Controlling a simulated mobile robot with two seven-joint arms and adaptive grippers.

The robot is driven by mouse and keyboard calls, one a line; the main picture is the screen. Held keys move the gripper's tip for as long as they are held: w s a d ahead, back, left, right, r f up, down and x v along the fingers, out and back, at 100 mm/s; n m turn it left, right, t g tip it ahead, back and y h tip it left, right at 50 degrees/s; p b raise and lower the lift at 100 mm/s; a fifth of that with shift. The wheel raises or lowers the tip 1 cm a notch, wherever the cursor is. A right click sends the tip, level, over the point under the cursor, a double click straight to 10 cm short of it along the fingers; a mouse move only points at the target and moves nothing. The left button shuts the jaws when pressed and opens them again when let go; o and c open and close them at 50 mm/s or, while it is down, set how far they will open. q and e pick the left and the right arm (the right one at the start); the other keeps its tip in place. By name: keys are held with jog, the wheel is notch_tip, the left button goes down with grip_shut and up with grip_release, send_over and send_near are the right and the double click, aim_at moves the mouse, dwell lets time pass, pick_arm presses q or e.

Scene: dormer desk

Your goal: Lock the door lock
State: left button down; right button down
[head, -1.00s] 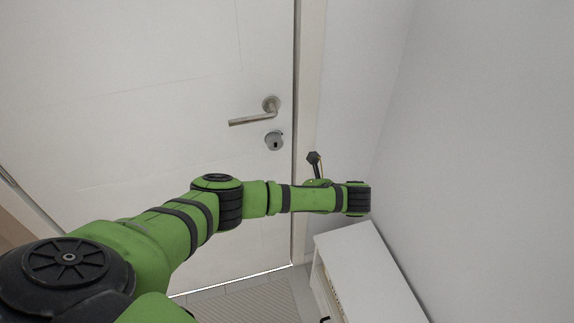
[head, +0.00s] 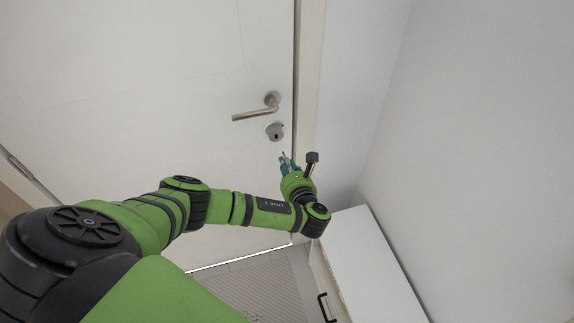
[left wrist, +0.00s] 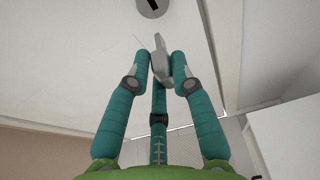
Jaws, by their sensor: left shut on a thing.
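The door lock (head: 275,131) is a round grey cylinder with a dark keyhole, set in the white door below the handle. It also shows at the top edge of the left wrist view (left wrist: 152,7). My left gripper (head: 285,161) is just below and slightly right of the lock, apart from it. In the left wrist view, its teal fingers (left wrist: 164,62) are shut on a flat grey key (left wrist: 161,45), whose far end points up toward the lock. My right gripper is not in view.
The silver lever handle (head: 257,109) sits just above the lock and points left. The door frame (head: 309,90) and a plain wall (head: 470,130) are to the right. A low white cabinet (head: 365,255) stands below right, close to my left wrist.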

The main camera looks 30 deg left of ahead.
aim_at(275, 138)
pick_arm(q)
jog(key=shift+w+a+b, duration=0.25)
jog(key=shift+a+b, duration=0.05)
jog(key=shift+b, duration=0.05)
jog(key=w+a+b, duration=0.1)
jog(key=w+a, duration=0.2)
jog(key=shift+w+a, duration=0.15)
jog(key=shift+a, duration=0.25)
jog(key=shift+p, duration=0.6)
dwell(1.4)
jog(key=shift+w+a+b, duration=0.7)
jog(key=shift+w+a, duration=0.5)
jog(key=shift+a, duration=0.2)
dwell(0.4)
jog(key=c, duration=1)
grip_release()
